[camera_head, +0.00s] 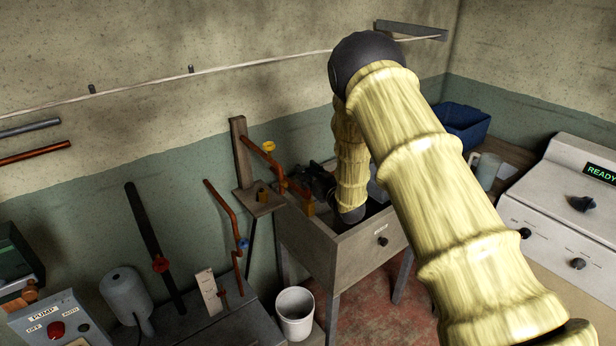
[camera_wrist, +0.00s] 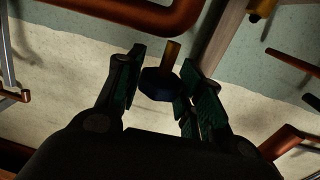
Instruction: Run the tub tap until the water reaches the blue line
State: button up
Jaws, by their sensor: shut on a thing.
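The grey tub (camera_head: 335,268) stands on legs against the wall in the head view. Its inside is mostly hidden by my arm and its front wall, so I see neither water nor a blue line. My gripper (camera_head: 318,182) is a dark shape at the tub's back left, by the copper pipework. In the wrist view my gripper (camera_wrist: 164,72) has its fingers on both sides of a dark blue knob (camera_wrist: 160,86) with a brass stem, and is shut on it. The spout and any flow are hidden.
A white bucket (camera_head: 295,312) stands below left. A blue bin (camera_head: 462,126) and a mug (camera_head: 485,170) are at the right, beside a white machine (camera_head: 560,205). A pump box (camera_head: 50,325) is at lower left.

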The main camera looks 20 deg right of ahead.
jog(key=n+g+y+b, duration=0.2)
jog(key=y, duration=0.1)
jog(key=n+g+y+b, duration=0.2)
jog(key=n+y, duration=0.1)
jog(key=y, duration=0.1)
jog(key=shift+d+f+b, duration=0.1)
jog(key=shift+f+b, duration=0.1)
jog(key=shift+b, duration=0.2)
jog(key=n+g+y+b, duration=0.3)
jog(key=n+g+y, duration=0.1)
jog(key=g, duration=0.1)
jog(key=shift+r+n+g+y, duration=0.1)
jog(key=shift+n+g+y, duration=0.3)
jog(key=shift+n, duration=0.1)
jog(key=shift+r+g, duration=0.1)
jog(key=shift+g, duration=0.2)
jog(key=o, duration=1)
jog(key=shift+o, duration=0.2)
jog(key=v, duration=1.2)
